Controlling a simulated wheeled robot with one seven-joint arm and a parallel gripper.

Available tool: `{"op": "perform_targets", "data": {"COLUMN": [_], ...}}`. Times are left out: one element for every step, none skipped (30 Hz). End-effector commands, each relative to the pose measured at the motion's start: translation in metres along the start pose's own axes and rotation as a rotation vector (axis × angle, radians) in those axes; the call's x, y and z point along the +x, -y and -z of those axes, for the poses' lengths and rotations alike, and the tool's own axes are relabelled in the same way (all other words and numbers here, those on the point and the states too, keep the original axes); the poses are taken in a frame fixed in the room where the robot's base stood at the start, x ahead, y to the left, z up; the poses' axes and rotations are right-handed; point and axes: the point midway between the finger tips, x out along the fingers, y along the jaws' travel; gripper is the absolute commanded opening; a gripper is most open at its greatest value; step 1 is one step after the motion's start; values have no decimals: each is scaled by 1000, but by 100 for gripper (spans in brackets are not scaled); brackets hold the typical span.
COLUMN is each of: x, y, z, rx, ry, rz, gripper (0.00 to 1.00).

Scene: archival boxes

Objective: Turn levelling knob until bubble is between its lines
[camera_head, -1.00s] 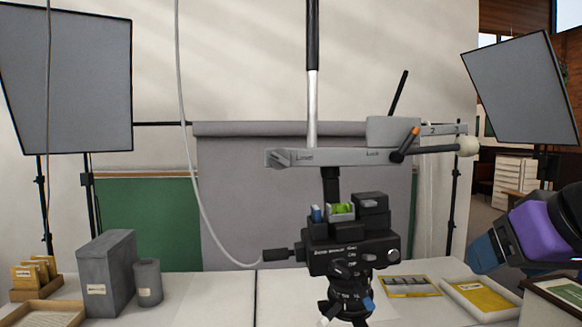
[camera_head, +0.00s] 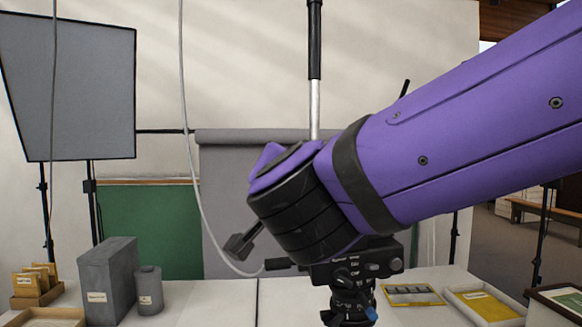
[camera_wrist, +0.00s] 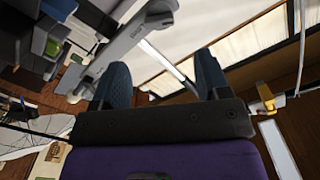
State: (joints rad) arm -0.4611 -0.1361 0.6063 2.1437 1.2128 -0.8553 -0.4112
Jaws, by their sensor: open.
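The tripod head (camera_head: 355,262) is dark, with printed labels, and stands at the table. A black levelling knob (camera_head: 278,263) sticks out from its left side. My arm crosses in front, hiding the head's top and the bubble level in the head view.
A pale labelled bar (camera_wrist: 135,38) crosses near my fingers in the wrist view. A grey box (camera_head: 108,283) and a grey canister (camera_head: 149,290) stand left on the table. A yellow-framed strip (camera_head: 411,294) and tray (camera_head: 484,303) lie right. The table between is mostly clear.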

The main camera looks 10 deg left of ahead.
Motion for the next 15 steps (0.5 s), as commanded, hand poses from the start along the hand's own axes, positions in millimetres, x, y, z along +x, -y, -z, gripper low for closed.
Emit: {"op": "perform_targets", "data": {"x": [4,8,12,17,22,29,34,40,47,53,58,65,70,74,80], "y": [0,0,-1,-1,-1,-1,-1,-1,-1,-1,-1,-1,-1,-1,-1], "z": [0,0,-1,-1,-1,-1,-1,-1,-1,0,-1,-1,0,-1,-1], "rx": [1,0,0,0,0,1,0,0,1,0,0,0,0,0,-1], "ry": [0,1,1,1,2,2,2,2,2,2,2,2,2,2,2], "rz": [-2,-2,-2,-2,-2,-2,-1,-2,-2,-2,-2,-2,-2,-2,-1], "gripper": [69,69,69,69,69,69,69,69,69,69,69,69,69,69,69]}}
